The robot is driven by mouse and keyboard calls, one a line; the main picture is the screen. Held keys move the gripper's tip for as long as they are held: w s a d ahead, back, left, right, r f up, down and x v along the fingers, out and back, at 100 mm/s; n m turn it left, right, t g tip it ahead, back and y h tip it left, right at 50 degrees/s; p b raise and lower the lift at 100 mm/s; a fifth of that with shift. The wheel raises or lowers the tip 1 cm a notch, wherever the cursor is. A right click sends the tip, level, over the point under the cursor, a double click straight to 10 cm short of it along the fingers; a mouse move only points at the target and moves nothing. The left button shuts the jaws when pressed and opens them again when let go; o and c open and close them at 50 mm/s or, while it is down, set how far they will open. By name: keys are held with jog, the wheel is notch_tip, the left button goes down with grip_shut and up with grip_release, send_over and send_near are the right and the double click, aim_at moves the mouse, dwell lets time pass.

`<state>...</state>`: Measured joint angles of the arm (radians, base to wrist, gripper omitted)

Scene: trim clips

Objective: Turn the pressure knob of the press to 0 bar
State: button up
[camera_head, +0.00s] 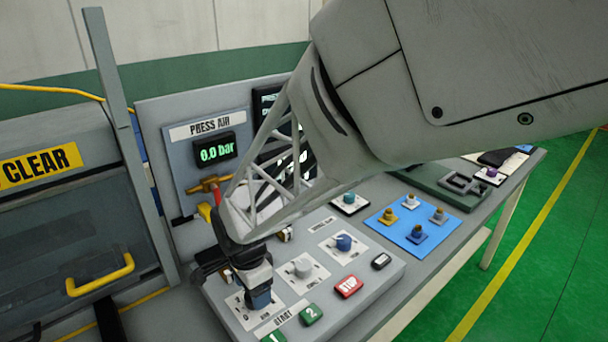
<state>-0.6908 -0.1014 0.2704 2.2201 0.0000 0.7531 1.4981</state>
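The press air display (215,149) on the upright panel reads 0.0 bar. My gripper (257,297) points down at the front left of the sloped control box (368,300), over a knob plate (238,304). The gripper's dark body and blue-grey tip cover most of that plate, so the knob there and any pointer are hidden. I cannot tell whether the fingers are closed around it. A grey knob (303,267) and a blue knob (343,242) sit on plates further right and back, apart from the gripper. Their lettering is too small to read.
A red STOP button (348,286) and green buttons 1 (272,338) and 2 (311,314) lie close to the gripper. A red-handled valve (207,207) is behind it. A blue plate with brass fittings (411,232) stands right. The press guard (80,215) has a yellow handle.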

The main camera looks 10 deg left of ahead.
jog(key=shift+f, duration=1.3)
jog(key=shift+c, duration=0.4)
jog(key=c, duration=0.8)
jog(key=shift+c, duration=0.2)
